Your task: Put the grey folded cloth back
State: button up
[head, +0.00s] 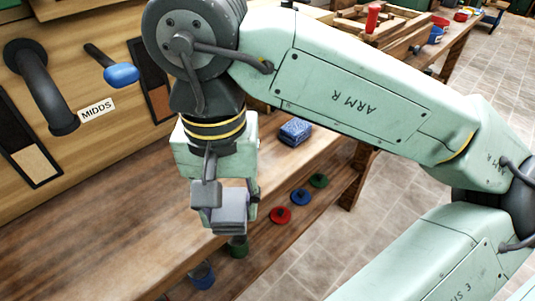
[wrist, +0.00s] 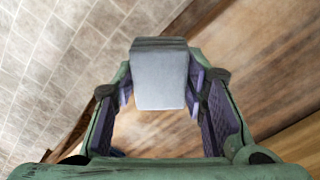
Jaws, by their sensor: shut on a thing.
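The grey folded cloth (head: 229,222) is held in my gripper (head: 226,205), which points down in the head view. In the wrist view, the pale grey cloth (wrist: 160,80) lies between the two purple-padded fingers of my gripper (wrist: 161,95). The cloth appears over the front edge of the wooden bench (head: 120,225); its height above the bench is hard to judge.
The bench top left of my gripper is bare. Red (head: 280,214), blue (head: 300,197) and green (head: 319,181) round items sit below the bench edge. Tiled floor (head: 305,255) is at right.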

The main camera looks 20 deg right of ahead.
jog(key=shift+w+d, duration=0.3)
jog(key=shift+d, duration=0.15)
jog(key=w+d, duration=0.2)
jog(key=w, duration=0.2)
jog(key=w+d+f+p, duration=0.1)
jog(key=w+d, duration=0.2)
jog(key=w, duration=0.1)
jog(key=w+d+p, duration=0.1)
jog(key=w+d, duration=0.2)
jog(key=w, duration=0.1)
jog(key=shift+f, duration=0.2)
jog(key=f, duration=0.1)
jog(key=f+p, duration=0.1)
jog(key=f, duration=0.1)
jog(key=shift+w+d, duration=0.2)
jog(key=shift+w, duration=0.1)
jog(key=shift+f, duration=0.35)
jog(key=shift+f, duration=0.15)
jog(key=o, duration=1.1)
notch_tip(320, 180, up, 12)
jog(key=shift+r, duration=0.2)
